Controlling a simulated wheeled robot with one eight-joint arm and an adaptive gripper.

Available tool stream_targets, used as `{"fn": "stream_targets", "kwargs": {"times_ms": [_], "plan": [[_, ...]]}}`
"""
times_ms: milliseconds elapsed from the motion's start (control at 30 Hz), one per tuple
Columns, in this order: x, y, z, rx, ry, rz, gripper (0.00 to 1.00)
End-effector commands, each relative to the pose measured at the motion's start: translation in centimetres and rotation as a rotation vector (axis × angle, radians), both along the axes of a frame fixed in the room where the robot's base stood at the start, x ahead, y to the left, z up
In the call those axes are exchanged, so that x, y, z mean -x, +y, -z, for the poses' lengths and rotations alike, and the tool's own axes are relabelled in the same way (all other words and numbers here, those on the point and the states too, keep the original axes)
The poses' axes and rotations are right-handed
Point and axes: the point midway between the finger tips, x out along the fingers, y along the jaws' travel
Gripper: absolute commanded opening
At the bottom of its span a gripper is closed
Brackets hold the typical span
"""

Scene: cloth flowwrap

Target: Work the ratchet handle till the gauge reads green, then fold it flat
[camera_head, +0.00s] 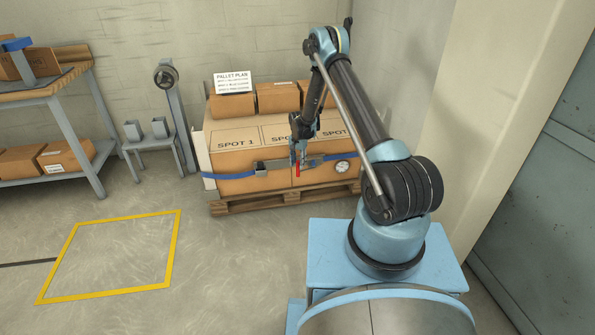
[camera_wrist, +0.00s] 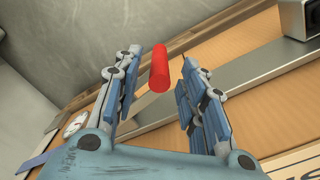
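The red ratchet handle grip (camera_head: 298,169) stands out from the front of the strapped cartons. My gripper (camera_head: 298,153) is right at it. In the wrist view the red grip (camera_wrist: 158,70) lies between and slightly beyond the fingertips of my open gripper (camera_wrist: 160,62), with gaps visible on both sides. A grey metal bar (camera_wrist: 250,72) runs behind it across the carton. The round white gauge (camera_head: 342,167) sits on the strap to the right; it also shows in the wrist view (camera_wrist: 76,124). Its reading is too small to tell.
The blue strap (camera_head: 236,177) wraps the cartons (camera_head: 236,146) on a wooden pallet (camera_head: 262,202). A pallet plan sign (camera_head: 233,82) and smaller boxes stand on top. A workbench (camera_head: 60,90) is at the left. The yellow-marked floor area (camera_head: 110,255) is clear.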

Motion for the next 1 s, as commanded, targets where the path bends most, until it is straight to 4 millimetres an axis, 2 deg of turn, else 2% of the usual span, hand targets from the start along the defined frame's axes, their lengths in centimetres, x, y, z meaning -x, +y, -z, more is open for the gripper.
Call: {"fn": "stream_targets", "kwargs": {"times_ms": [100, 300, 500, 733, 767, 900, 933, 1000], "plan": [[0.0, 0.0, 1.8, 0.0, 0.0, 0.0, 0.38], [0.0, -0.1, 3.7, 0.0, 0.0, 0.001, 0.38], [0.0, -0.1, 4.5, 0.0, 0.0, 0.001, 0.38], [0.0, -0.1, 4.5, 0.0, 0.0, 0.001, 0.38], [0.0, -0.1, 4.5, 0.0, 0.0, 0.001, 0.36], [0.0, -0.1, 4.5, 0.0, 0.0, 0.001, 0.04], [0.0, -0.1, 4.5, 0.0, 0.0, 0.001, 0.0], [0.0, -0.1, 4.5, 0.0, 0.0, 0.001, 0.0]]}}
